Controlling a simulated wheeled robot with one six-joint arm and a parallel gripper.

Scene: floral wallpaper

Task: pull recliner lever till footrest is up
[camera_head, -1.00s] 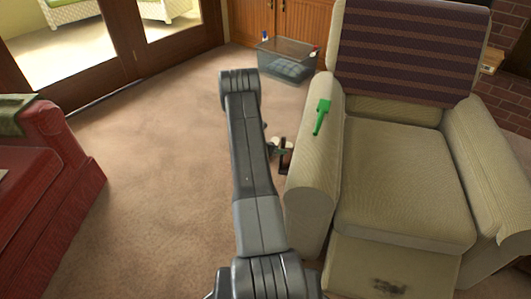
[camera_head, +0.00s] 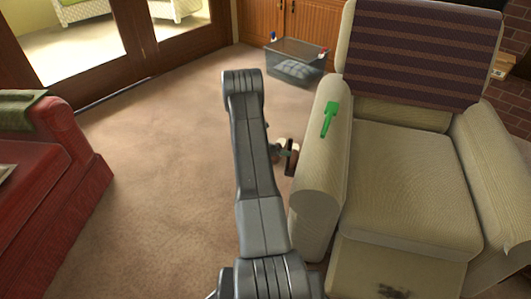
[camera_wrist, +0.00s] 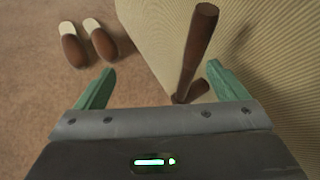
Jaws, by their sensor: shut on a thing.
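The beige recliner (camera_head: 408,185) stands at the right in the head view, with its left armrest (camera_head: 318,190) nearest my arm. A brown wooden lever (camera_wrist: 197,50) rises beside the recliner's fabric side (camera_wrist: 265,60) in the wrist view. It also shows small beside the armrest (camera_head: 291,160) in the head view. In the head view my arm mostly hides the gripper. The footrest panel (camera_head: 365,262) is at the recliner's front, low and cut off by the picture's edge.
Brown and cream slippers (camera_wrist: 88,43) lie on the carpet near the lever. A green object (camera_head: 329,120) lies on the armrest. A clear bin (camera_head: 296,65) stands by the wooden cabinet. A red sofa (camera_head: 60,190) is at the left. Open carpet (camera_head: 170,170) lies between.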

